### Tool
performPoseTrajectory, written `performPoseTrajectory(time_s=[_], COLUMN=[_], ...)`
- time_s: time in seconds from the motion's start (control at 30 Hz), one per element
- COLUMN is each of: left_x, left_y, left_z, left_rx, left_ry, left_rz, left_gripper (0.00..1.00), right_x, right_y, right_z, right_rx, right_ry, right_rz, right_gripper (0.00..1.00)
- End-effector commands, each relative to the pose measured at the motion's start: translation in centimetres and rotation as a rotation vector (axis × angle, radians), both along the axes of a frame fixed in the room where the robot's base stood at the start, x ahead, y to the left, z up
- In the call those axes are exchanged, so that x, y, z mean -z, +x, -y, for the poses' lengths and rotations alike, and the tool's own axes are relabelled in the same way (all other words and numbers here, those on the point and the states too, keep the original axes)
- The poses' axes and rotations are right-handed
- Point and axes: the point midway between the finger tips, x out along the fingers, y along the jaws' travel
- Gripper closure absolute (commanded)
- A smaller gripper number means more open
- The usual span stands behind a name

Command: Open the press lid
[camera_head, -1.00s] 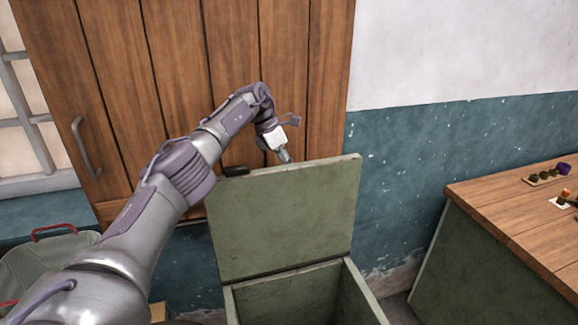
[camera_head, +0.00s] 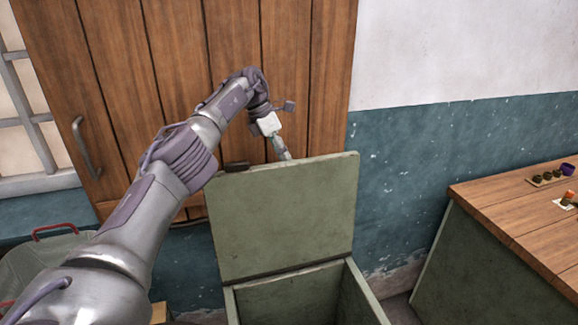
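The press is a green box (camera_head: 378,298) at the lower middle of the head view. Its green lid (camera_head: 283,218) stands raised, close to upright, along the back of the box. The front part of the box's inside shows and looks dark and empty. My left gripper (camera_head: 283,153) is at the lid's top edge, partly behind it. Its fingertips are hidden by the lid, so I cannot tell whether it is open or touching the lid. My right gripper is not in view.
A wooden door (camera_head: 180,70) with a metal handle (camera_head: 86,148) stands behind the lid. A wooden-topped counter (camera_head: 520,215) at right holds small items (camera_head: 550,177). A grey-green container with a red handle (camera_head: 55,232) is at lower left. Floor shows between box and counter.

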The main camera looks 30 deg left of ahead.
Motion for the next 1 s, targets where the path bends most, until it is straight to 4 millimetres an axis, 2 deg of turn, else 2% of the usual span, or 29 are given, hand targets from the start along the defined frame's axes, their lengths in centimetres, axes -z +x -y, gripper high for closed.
performPoseTrajectory(time_s=[0.1,0.27,1.0], left_x=[-1.4,-2.1,-2.1], left_y=[-0.2,-0.3,-0.4], left_z=[-0.6,-0.9,-1.0], left_rx=[-0.001,0.001,0.0], left_ry=[0.0,0.0,0.0], left_rz=[-0.001,-0.001,-0.002], left_gripper=[0.59,0.59,0.59], right_x=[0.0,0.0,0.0], right_y=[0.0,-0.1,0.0], right_z=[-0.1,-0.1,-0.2], right_rx=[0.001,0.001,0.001], right_ry=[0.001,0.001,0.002], right_rz=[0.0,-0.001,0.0], right_gripper=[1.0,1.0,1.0])
